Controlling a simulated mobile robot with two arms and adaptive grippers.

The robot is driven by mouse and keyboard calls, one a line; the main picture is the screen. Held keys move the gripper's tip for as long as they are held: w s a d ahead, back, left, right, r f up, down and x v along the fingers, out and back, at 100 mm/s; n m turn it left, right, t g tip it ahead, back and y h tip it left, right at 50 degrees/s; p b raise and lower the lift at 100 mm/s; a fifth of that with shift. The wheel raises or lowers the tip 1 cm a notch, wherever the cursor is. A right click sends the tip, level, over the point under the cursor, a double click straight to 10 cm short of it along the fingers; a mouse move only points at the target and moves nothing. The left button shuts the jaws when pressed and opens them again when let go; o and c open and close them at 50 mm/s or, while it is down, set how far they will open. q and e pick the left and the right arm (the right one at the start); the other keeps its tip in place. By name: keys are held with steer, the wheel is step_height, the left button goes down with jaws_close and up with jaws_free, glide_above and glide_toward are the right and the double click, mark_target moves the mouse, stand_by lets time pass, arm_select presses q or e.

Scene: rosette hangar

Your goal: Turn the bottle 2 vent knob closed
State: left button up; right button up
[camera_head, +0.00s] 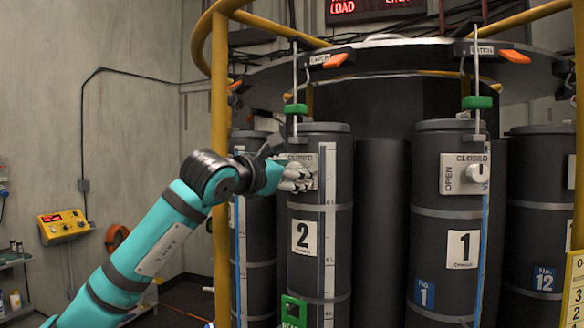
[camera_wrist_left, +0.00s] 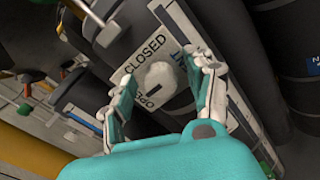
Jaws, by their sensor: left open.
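Bottle 2 (camera_head: 318,265) is a tall dark cylinder with a white "2" label. Its white vent plate (camera_wrist_left: 143,57), lettered CLOSED and OPEN, fills the middle of the left wrist view. The pale round vent knob (camera_wrist_left: 160,75) sits on this plate, with a dark mark on its side near the word OPEN. My left gripper (camera_head: 297,175) is at the plate and hides the knob in the head view. In the left wrist view its fingers (camera_wrist_left: 165,78) are open, one on each side of the knob. Contact with the knob cannot be told. My right gripper is not in view.
Bottle 1 (camera_head: 445,285) stands to the right with its own vent plate (camera_head: 463,174). Bottle 12 (camera_head: 538,225) is farther right. A yellow frame post (camera_head: 220,130) stands left of bottle 2. Green and orange latch parts (camera_head: 296,109) hang above the bottles.

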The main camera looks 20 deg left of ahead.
arm_select(q)
jaws_close()
stand_by(0.3)
